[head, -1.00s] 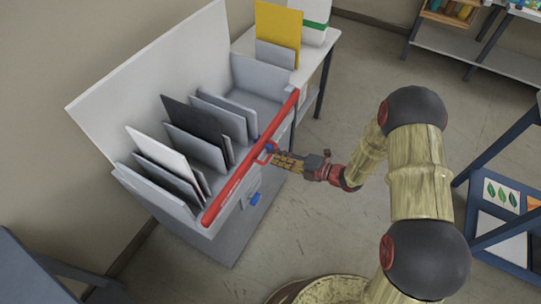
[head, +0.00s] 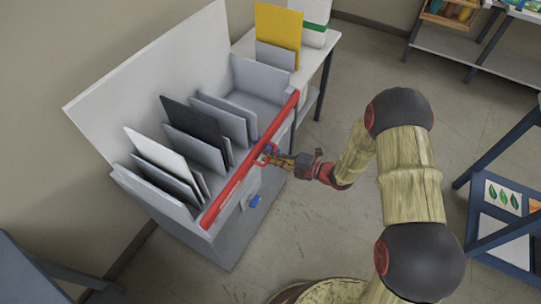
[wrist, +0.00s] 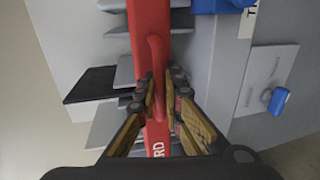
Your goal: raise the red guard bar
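The red guard bar (head: 233,188) runs along the front top edge of the grey cabinet (head: 228,248), across the front of its slots. In the wrist view the bar (wrist: 150,25) runs top to bottom and carries a red handle (wrist: 157,62). My gripper (head: 268,156) is at the middle of the bar, at its handle. In the wrist view its two yellow-padded fingers (wrist: 162,90) are on either side of the handle, close to it. The exact contact is hard to make out.
Grey and black panels (head: 195,130) stand in the cabinet behind the bar. A blue knob (head: 254,200) is on the cabinet front. A side table (head: 322,62) with a yellow board (head: 278,35) stands behind. A blue-framed rack (head: 480,215) is at right. Floor between is clear.

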